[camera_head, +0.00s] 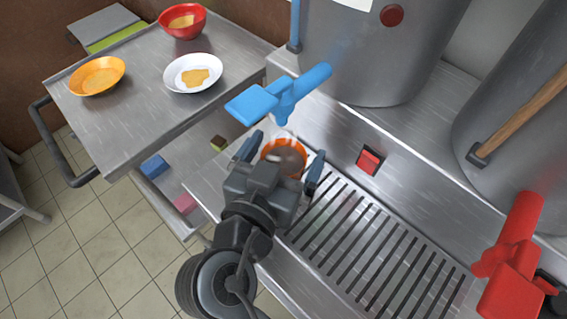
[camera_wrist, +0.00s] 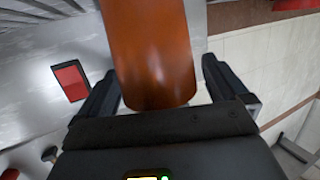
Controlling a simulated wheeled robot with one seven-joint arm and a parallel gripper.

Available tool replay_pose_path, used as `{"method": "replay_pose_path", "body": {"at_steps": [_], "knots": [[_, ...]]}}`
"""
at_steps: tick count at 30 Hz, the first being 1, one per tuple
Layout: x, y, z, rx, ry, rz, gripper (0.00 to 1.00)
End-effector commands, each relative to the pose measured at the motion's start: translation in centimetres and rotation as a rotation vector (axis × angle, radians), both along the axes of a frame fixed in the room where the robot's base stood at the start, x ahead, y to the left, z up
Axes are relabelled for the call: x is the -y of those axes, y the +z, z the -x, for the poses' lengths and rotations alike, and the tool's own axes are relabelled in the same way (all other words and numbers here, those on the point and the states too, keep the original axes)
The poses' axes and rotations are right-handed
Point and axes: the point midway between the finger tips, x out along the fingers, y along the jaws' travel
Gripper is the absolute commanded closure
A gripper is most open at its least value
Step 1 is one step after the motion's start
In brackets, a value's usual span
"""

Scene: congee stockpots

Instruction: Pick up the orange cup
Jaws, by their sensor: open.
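The orange cup (camera_head: 284,156) stands at the left end of the steel counter, below the blue tap handle (camera_head: 280,94). My gripper (camera_head: 278,160) is at the cup, and its two fingers are spread on either side of it. In the wrist view the cup (camera_wrist: 150,50) fills the space between the fingers of my gripper (camera_wrist: 162,88). Gaps show between the cup and both fingers. In the head view my gripper hides the cup's lower near side.
A steel cart (camera_head: 130,120) at the left holds an orange bowl (camera_head: 97,76), a white bowl (camera_head: 193,73) and a red bowl (camera_head: 182,20). Large stockpots (camera_head: 365,50) stand behind the counter. A red switch (camera_head: 369,160) and a slotted drain grate (camera_head: 375,240) lie to the right.

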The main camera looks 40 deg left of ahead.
Motion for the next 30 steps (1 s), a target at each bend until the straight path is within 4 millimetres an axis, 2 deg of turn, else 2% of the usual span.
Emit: {"method": "replay_pose_path", "body": {"at_steps": [4, 11, 30], "knots": [[-0.35, -0.25, -1.12, -0.001, 0.0, 0.0, 0.0], [-0.37, -0.34, -1.23, -0.001, 0.001, -0.001, 0.0], [-0.35, -0.34, -1.21, -0.001, 0.001, 0.0, 0.6]]}}
